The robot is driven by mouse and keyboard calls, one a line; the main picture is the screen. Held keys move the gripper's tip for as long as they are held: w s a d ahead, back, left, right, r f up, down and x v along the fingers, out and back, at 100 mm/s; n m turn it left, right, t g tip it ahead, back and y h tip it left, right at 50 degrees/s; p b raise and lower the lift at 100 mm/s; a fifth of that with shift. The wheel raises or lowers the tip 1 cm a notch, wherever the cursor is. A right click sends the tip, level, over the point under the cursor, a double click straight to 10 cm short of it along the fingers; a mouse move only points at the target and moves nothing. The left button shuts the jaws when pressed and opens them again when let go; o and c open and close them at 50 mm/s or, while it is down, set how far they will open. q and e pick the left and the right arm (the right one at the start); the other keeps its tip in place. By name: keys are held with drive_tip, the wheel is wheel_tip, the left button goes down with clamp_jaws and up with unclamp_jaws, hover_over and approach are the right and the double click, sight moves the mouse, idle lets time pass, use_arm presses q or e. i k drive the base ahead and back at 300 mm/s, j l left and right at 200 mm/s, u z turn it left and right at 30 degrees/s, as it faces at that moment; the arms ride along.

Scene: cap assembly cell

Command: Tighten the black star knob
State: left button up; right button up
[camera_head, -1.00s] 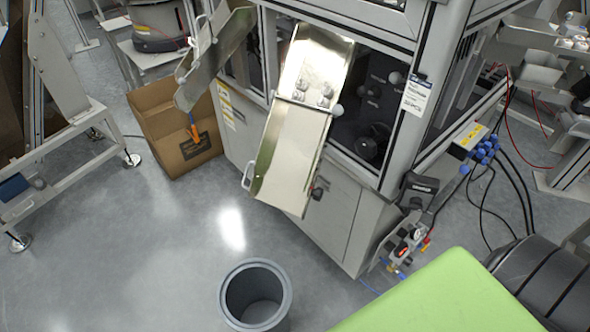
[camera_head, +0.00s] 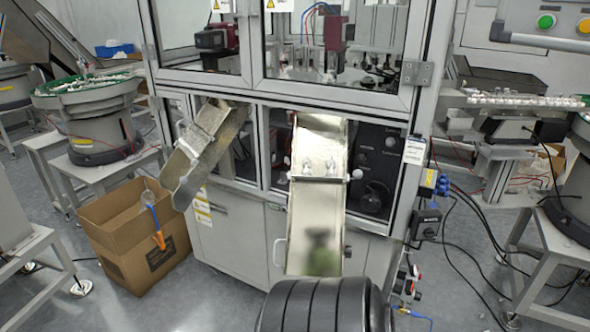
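A round black knob (camera_head: 375,197) shows on the dark panel inside the machine, just right of the metal chute. It is small and in shadow, so I cannot make out a star shape or how tight it is. A smaller dark knob-like part (camera_head: 347,252) sits at the right edge of the lower chute. I cannot tell its shape either. Neither of my grippers is in view, and nothing is seen touching either knob.
The steel chute (camera_head: 318,215) slopes out of the machine's front opening. A second chute (camera_head: 207,150) juts out to the left, above an open cardboard box (camera_head: 135,235). A black box (camera_head: 426,222) and loose cables (camera_head: 476,190) are at the machine's right side.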

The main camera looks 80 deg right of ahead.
sight(348, 251)
drive_tip(key=i+j+z, duration=0.2)
drive_tip(key=i, duration=0.2)
drive_tip(key=i+j+z, duration=0.2)
drive_tip(key=i, duration=0.15)
drive_tip(key=i+l+z, duration=0.1)
drive_tip(key=z, duration=0.4)
drive_tip(key=i+z, duration=0.3)
drive_tip(key=z, duration=0.2)
drive_tip(key=i+j+z, duration=0.15)
drive_tip(key=z, duration=0.35)
drive_tip(key=i+j+z, duration=0.15)
drive_tip(key=z, duration=0.35)
drive_tip(key=i+z, duration=0.1)
drive_tip(key=z, duration=0.3)
drive_tip(key=i+j+z, duration=0.1)
drive_tip(key=z, duration=0.35)
drive_tip(key=i+j+z, duration=0.1)
drive_tip(key=z, duration=0.3)
drive_tip(key=j+z, duration=0.15)
drive_tip(key=z, duration=0.3)
drive_tip(key=i+j+z, duration=0.1)
drive_tip(key=z, duration=0.3)
drive_tip(key=j, duration=0.05)
